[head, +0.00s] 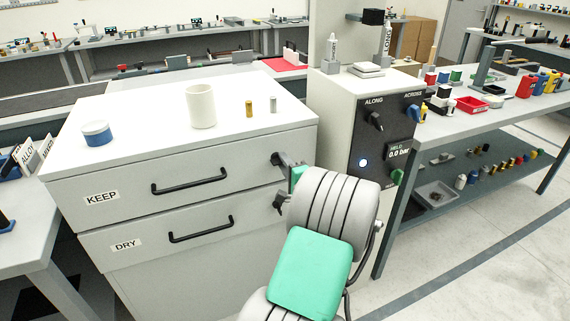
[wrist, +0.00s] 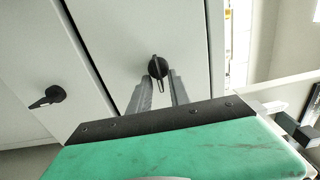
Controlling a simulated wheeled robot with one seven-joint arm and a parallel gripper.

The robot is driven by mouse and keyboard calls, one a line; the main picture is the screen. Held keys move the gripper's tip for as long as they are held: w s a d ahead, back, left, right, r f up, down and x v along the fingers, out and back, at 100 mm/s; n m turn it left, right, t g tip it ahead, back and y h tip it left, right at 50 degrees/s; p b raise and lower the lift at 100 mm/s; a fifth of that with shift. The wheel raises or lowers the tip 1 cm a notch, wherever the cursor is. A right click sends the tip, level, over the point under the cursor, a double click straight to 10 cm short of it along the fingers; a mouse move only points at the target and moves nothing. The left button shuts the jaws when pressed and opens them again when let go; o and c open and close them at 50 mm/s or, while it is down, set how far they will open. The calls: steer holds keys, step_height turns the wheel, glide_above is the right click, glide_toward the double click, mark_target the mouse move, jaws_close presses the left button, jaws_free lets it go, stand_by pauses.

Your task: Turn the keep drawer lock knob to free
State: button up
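The white drawer cabinet has a top drawer labelled KEEP (head: 101,198). Its black lock knob (head: 276,159) is at the right end of that drawer front. In the wrist view this knob (wrist: 157,68) has its grip bar running up and down the picture, across the direction of the DRY knob's bar. My gripper (wrist: 160,78) faces the KEEP knob, its two grey fingers apart on either side of the knob's lower part. I cannot tell whether the fingertips touch it. In the head view my arm and green-padded wrist partly hide the fingers.
The DRY drawer's lock knob (head: 280,200) sits just below, and at left in the wrist view (wrist: 48,96). Both drawers look shut, with black bar handles (head: 190,181). A control box (head: 372,140) with knobs stands close at right. A white cup (head: 201,106) stands on the cabinet.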

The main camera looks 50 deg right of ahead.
steer(key=v, duration=0.7)
steer(key=shift+s+a, duration=0.2)
steer(key=shift+s, duration=0.15)
steer(key=w+a+n+g+y+p, duration=0.1)
steer(key=w+a+n+y+p, duration=0.15)
steer(key=w+a+n, duration=0.4)
steer(key=w+a+r+n+g+y+p, duration=0.1)
steer(key=w+a+n+g+y, duration=0.2)
steer(key=a, duration=0.6)
steer(key=w+a+n+y+p, duration=0.2)
steer(key=w+a+n+y, duration=0.25)
steer(key=a, duration=0.35)
steer(key=s+a+r+n+g+p, duration=0.25)
steer(key=a+n+g, duration=0.2)
steer(key=a, duration=0.75)
steer(key=s+a+r+n+g+p, duration=0.1)
steer(key=s+a+n, duration=0.1)
steer(key=s+a, duration=0.1)
steer(key=s+a+r+n+g+p, duration=0.1)
steer(key=s+a+n, duration=0.1)
steer(key=s+a, duration=0.1)
steer(key=s+a+r+n+g+p, duration=0.1)
steer(key=s+a+r+n+p, duration=0.1)
steer(key=s, duration=0.3)
steer(key=shift+a+g+h, duration=0.35)
steer(key=shift+a+h, duration=0.05)
steer(key=shift+a, duration=0.2)
